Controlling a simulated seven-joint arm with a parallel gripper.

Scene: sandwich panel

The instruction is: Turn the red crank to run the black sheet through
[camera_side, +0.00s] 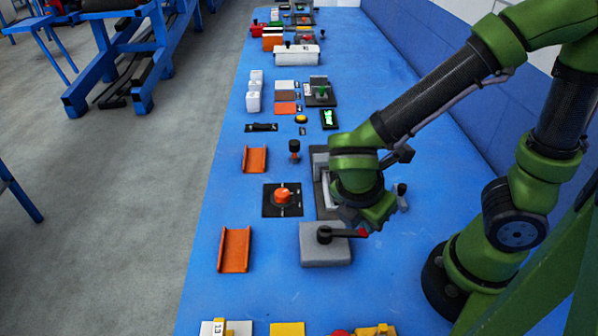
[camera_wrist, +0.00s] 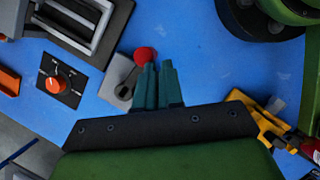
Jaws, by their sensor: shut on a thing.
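The red crank knob (camera_side: 362,233) is on the end of a black arm (camera_side: 338,233) on top of a grey block (camera_side: 325,252). In the wrist view the red knob (camera_wrist: 144,55) shows beside the fingertips, with the grey block (camera_wrist: 118,78) behind. My gripper (camera_wrist: 159,68) is at the knob, its two dark green fingers close together and shut on it; the left finger covers part of the knob. In the side view my wrist hides the fingers. A grey and black slotted frame (camera_wrist: 82,22) lies beside the block. I cannot make out the black sheet.
An orange dial on a black plate (camera_side: 283,199) and orange channels (camera_side: 235,250) lie left of the block. Yellow parts (camera_wrist: 262,125) lie near the gripper's right side. A blue wall (camera_side: 440,110) borders the table.

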